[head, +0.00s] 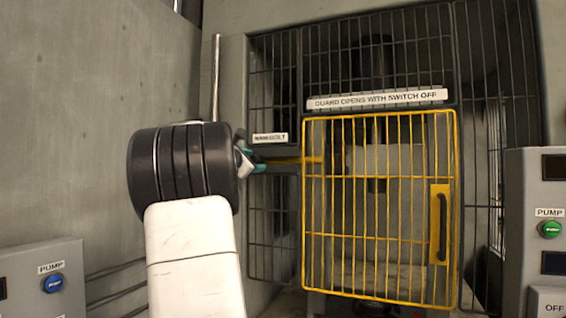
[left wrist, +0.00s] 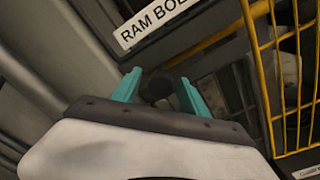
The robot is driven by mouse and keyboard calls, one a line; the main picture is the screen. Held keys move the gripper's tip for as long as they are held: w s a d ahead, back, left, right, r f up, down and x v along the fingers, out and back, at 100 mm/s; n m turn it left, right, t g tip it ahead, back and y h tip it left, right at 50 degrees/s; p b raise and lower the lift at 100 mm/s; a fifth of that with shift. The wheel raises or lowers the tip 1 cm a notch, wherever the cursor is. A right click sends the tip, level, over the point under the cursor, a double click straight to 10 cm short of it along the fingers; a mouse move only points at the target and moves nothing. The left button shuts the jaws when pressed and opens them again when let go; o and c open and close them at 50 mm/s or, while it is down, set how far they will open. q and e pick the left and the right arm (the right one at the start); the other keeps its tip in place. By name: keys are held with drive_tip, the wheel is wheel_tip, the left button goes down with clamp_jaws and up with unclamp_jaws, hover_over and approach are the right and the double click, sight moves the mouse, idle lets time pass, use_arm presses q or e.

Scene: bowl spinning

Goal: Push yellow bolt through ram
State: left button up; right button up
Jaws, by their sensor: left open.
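The yellow bolt (head: 288,160) lies level in the head view, running from my left gripper to the yellow guard frame. In the left wrist view a yellow bar (left wrist: 213,42) slants under the label "RAM BOL…" (left wrist: 153,22). My left gripper (head: 252,158) is at the bolt's left end, with its teal fingers apart. In the left wrist view a dark round end (left wrist: 157,89) shows between or just beyond the open fingertips; contact cannot be told. The ram behind the mesh is not clearly made out. My right gripper is in neither view.
A yellow barred guard door (head: 380,239) with a handle (head: 440,225) stands right of the bolt. Dark mesh (head: 271,225) surrounds it. A pump box with a blue button (head: 53,283) is lower left; one with a green button (head: 550,229) is right. A thin upright rod (head: 215,80) rises behind my arm.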

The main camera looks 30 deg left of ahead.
use_arm(q)
clamp_jaws()
drive_tip(key=shift+d, duration=0.1)
idle(1.2)
